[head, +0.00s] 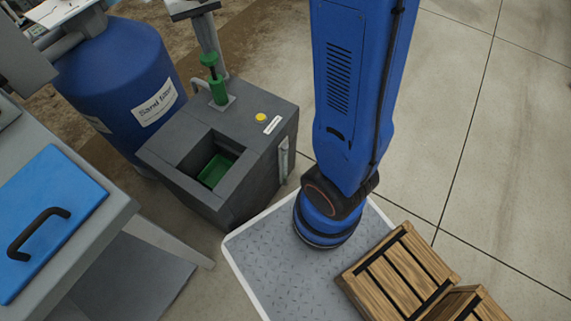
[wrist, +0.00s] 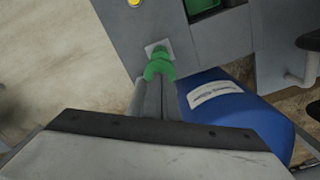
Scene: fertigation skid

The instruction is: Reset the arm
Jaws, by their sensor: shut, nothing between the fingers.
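My arm (head: 355,95) shows as a blue upright link with a black cable in the head view, rising out of the top edge. A pale panel with a dark bolted edge (wrist: 150,150) fills the bottom of the wrist view, close to the camera.
A blue tank (head: 120,80) stands behind. A bench with a blue board (head: 45,215) is left, wooden crates (head: 400,275) right. Floor at right is clear.

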